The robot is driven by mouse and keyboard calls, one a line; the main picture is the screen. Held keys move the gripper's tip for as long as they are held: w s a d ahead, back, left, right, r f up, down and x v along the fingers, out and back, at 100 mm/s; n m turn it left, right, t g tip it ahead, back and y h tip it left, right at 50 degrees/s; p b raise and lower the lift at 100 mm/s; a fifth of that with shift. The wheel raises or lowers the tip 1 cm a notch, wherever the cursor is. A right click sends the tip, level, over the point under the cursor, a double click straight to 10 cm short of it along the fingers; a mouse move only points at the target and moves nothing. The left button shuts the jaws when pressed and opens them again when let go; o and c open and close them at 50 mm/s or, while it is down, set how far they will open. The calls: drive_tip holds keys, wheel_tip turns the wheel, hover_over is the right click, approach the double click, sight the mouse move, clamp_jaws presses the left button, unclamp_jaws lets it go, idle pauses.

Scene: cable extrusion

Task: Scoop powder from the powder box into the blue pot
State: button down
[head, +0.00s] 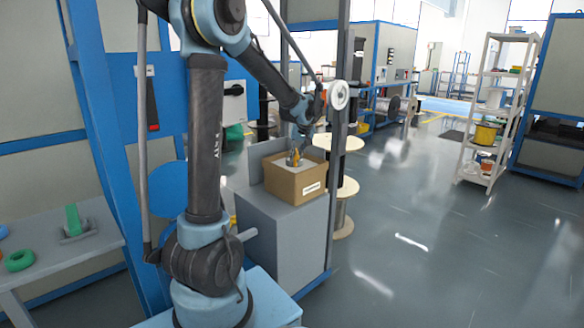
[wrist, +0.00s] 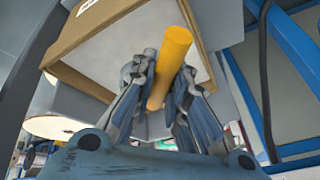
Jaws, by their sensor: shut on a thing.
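The powder box (head: 297,187) is an open brown cardboard box with a white label, standing on a grey cabinet. In the wrist view, the box rim (wrist: 70,82) surrounds a pale surface (wrist: 115,52) that looks like powder. My gripper (head: 294,157) is at the box opening. In the wrist view my gripper (wrist: 163,88) is shut on a yellow-orange handle (wrist: 174,50), which looks like that of a scoop. The scoop's working end is not visible, so I cannot tell whether it holds powder. I cannot make out the blue pot for certain.
The grey cabinet (head: 285,240) stands beside a blue and grey post. A table (head: 75,255) at left bears green items. Wooden reels (head: 345,190) stand behind the box. A white shelf rack (head: 490,115) is at right. The floor (head: 430,245) between is clear.

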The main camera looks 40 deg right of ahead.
drive_tip(key=shift+r, duration=0.1)
drive_tip(key=shift+r, duration=5.2)
